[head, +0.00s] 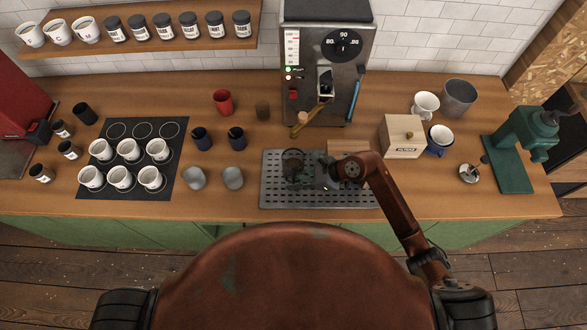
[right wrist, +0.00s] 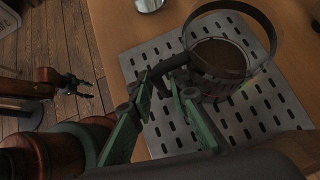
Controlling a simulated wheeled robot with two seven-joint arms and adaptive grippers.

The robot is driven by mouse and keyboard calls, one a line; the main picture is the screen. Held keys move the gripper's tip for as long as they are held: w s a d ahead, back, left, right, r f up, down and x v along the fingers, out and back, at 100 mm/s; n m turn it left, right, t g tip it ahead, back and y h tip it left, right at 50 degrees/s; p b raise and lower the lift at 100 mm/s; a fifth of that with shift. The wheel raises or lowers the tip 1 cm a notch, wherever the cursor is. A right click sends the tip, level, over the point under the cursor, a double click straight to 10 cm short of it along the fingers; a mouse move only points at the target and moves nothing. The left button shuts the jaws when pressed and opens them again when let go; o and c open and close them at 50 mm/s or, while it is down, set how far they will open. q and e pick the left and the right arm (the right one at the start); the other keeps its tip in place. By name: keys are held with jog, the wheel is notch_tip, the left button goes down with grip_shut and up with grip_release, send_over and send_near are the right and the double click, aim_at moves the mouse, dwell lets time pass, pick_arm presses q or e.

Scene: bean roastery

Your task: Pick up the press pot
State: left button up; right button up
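The press pot (head: 292,166) is a dark glass vessel standing upright on the grey slotted drip tray (head: 271,200). In the right wrist view, the pot (right wrist: 222,58) shows its round rim, dark contents and a dark handle (right wrist: 188,47) on the side toward my gripper. My right gripper (head: 328,164) is just right of the pot. In the right wrist view, my right gripper's green fingers (right wrist: 163,84) are apart, with their tips at the handle; firm contact cannot be told. My left gripper (right wrist: 84,88) is far from the pot, empty, its fingers apart.
The espresso machine (head: 325,65) stands behind the tray. A wooden box (head: 402,140) is to the right, and a green lever press (head: 515,150) farther right. Metal cups (head: 232,178) stand left of the tray.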

jog(key=shift+a+f, duration=0.2)
jog(key=shift+a, duration=0.05)
jog(key=shift+c, duration=0.4)
grip_shut()
jog(key=shift+w+r, duration=0.1)
jog(key=shift+r, duration=0.05)
